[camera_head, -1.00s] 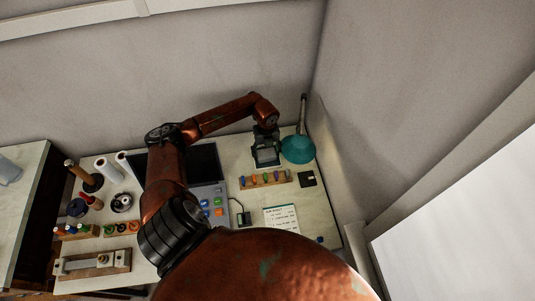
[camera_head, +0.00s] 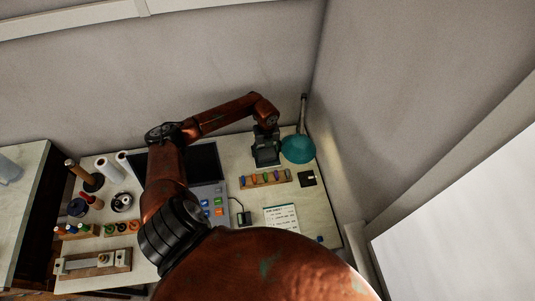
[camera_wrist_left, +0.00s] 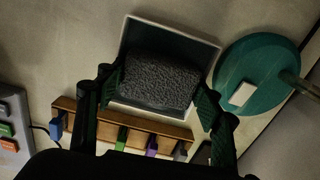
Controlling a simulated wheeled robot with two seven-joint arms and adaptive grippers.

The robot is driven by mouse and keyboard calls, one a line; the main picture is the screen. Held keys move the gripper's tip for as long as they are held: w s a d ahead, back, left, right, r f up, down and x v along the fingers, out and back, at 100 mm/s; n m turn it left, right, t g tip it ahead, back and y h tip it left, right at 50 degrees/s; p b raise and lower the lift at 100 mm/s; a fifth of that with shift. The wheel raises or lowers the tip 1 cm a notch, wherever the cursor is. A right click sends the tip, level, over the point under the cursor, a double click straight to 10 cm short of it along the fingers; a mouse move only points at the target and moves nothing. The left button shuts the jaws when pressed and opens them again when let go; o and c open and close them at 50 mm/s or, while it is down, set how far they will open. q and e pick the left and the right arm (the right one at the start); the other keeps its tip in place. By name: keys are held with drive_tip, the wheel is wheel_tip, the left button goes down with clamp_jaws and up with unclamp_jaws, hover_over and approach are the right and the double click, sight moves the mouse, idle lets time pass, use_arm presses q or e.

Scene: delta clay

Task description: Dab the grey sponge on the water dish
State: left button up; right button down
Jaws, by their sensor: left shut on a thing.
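The grey sponge (camera_wrist_left: 158,82) is a dark, rough block in the left wrist view. My left gripper (camera_wrist_left: 157,92) is shut on it, with one finger at each end. The water dish (camera_wrist_left: 168,34) is a square, pale-rimmed tray. The sponge overlaps its lower part, and the dish's far side shows bare above it. I cannot tell whether the sponge touches the dish floor. In the head view my left gripper (camera_head: 266,152) points down at the back right of the table and hides most of the dish and sponge. My right gripper is not in view.
A teal round lamp shade (camera_wrist_left: 250,72) stands close to the right of the dish. A wooden rack (camera_wrist_left: 130,127) with coloured pieces lies in front. A small black square (camera_head: 306,178) and a printed sheet (camera_head: 281,217) lie farther forward.

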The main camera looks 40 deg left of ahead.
sight(267, 153)
use_arm(q)
drive_tip(key=shift+r+p, duration=2.5)
drive_tip(key=shift+r, duration=1)
drive_tip(key=shift+f, duration=0.1)
